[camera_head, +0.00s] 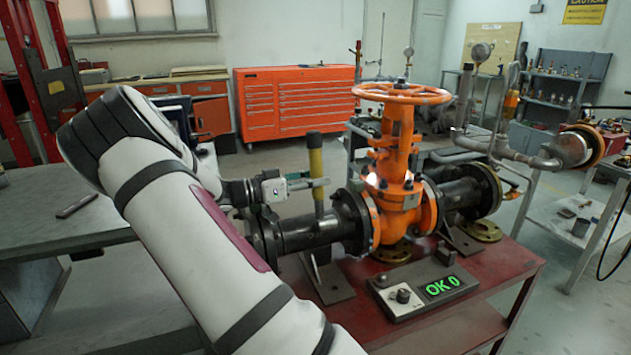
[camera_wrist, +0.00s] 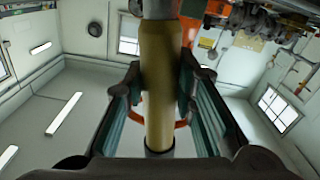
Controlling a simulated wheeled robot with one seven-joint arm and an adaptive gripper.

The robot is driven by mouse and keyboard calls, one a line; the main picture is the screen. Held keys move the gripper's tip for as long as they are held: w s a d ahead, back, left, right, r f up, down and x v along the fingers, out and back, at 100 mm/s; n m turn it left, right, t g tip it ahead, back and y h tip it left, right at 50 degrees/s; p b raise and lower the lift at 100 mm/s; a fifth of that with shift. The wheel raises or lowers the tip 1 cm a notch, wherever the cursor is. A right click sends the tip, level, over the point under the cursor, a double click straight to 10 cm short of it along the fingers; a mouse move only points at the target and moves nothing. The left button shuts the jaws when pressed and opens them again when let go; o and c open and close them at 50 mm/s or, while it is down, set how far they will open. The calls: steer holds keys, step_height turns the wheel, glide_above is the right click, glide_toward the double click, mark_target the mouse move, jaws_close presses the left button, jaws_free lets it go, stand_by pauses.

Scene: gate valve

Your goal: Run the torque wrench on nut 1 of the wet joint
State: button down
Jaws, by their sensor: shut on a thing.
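The torque wrench (camera_head: 316,160), a tool with a yellow grip and dark ends, stands roughly upright in front of the left black pipe. My gripper (camera_head: 316,183) is shut on it, and the wrist view shows the yellow grip (camera_wrist: 160,85) between the two teal-padded fingers. The wrench's lower end is close to the pipe; I cannot tell whether it touches anything. The orange gate valve (camera_head: 397,185) stands to its right, with a bolted flange joint (camera_head: 358,222) on its left side. Which joint is wet and which nut is number 1 cannot be made out.
A controller box (camera_head: 425,292) with a green "OK 0" display sits on the red table (camera_head: 490,275) before the valve. The handwheel (camera_head: 402,93) rises above it. Pipework with a gauge (camera_head: 575,150) is at right. A grey bench (camera_head: 70,235) is at left.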

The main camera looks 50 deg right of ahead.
steer(key=x, duration=0.3)
steer(key=shift+d+p, duration=0.2)
steer(key=shift+p, duration=0.15)
steer(key=shift+r, duration=0.2)
stand_by(0.4)
steer(key=shift+s+d, duration=0.25)
steer(key=shift+d, duration=0.15)
stand_by(0.5)
steer(key=shift+x, duration=1.1)
steer(key=shift+s+d+b, duration=0.15)
steer(key=shift+d+b, duration=0.15)
steer(key=shift+b, duration=0.25)
stand_by(0.8)
steer(key=shift+a, duration=0.15)
stand_by(0.7)
steer(key=shift+b+v, duration=0.4)
steer(key=shift+v, duration=1.85)
